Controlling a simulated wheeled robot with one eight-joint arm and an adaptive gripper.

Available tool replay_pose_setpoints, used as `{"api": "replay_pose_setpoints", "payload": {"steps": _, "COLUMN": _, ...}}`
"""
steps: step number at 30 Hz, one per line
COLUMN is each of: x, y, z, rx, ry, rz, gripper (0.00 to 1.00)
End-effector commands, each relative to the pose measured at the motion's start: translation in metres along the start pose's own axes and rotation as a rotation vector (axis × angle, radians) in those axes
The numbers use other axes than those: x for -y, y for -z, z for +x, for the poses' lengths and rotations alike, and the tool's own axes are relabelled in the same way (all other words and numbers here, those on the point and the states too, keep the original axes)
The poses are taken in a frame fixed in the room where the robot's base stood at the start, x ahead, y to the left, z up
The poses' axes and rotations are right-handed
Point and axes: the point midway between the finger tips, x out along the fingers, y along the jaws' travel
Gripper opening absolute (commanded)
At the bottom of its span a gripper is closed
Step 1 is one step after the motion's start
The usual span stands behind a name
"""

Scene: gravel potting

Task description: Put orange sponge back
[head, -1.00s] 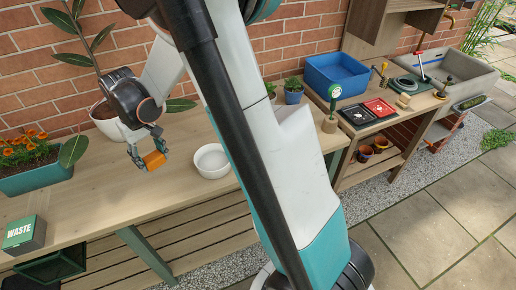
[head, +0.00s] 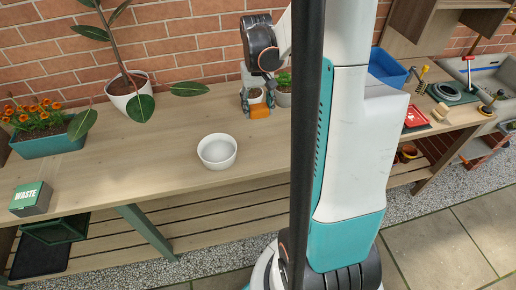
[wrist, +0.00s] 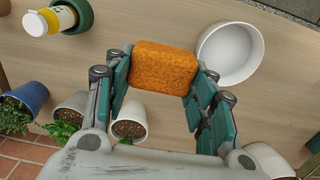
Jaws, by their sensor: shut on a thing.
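The orange sponge (wrist: 162,68) is held between the teal-padded fingers of my gripper (wrist: 160,82) in the wrist view. In the head view my gripper (head: 257,110) is near the back of the wooden bench (head: 150,150), with the sponge (head: 260,112) at its fingertips. The sponge appears to be above the bench top; its exact height is hard to tell. A white bowl (head: 217,150) stands on the bench to the left and in front of the sponge. The bowl also shows in the wrist view (wrist: 230,54).
Small potted plants (head: 284,88) stand close by the gripper at the back. A white pot with a tall plant (head: 131,97), a flower planter (head: 48,142) and a WASTE box (head: 31,198) are leftward. A blue tub (head: 388,68) and red tray (head: 416,117) are rightward. The front middle bench is clear.

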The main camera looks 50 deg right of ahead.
Motion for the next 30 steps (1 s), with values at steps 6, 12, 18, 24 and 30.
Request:
{"api": "replay_pose_setpoints", "payload": {"steps": 6, "x": 0.001, "y": 0.001, "z": 0.058, "rx": 0.000, "ry": 0.000, "rz": -0.001, "gripper": 0.25}}
{"api": "replay_pose_setpoints", "payload": {"steps": 12, "x": 0.002, "y": 0.000, "z": 0.106, "rx": 0.000, "ry": 0.000, "rz": -0.002, "gripper": 0.25}}
{"api": "replay_pose_setpoints", "payload": {"steps": 18, "x": 0.003, "y": 0.000, "z": 0.137, "rx": 0.000, "ry": 0.000, "rz": -0.002, "gripper": 0.25}}
{"api": "replay_pose_setpoints", "payload": {"steps": 24, "x": 0.003, "y": 0.000, "z": 0.146, "rx": 0.000, "ry": 0.000, "rz": -0.002, "gripper": 0.25}}
{"api": "replay_pose_setpoints", "payload": {"steps": 30, "x": 0.003, "y": 0.000, "z": 0.175, "rx": 0.000, "ry": 0.000, "rz": -0.002, "gripper": 0.25}}
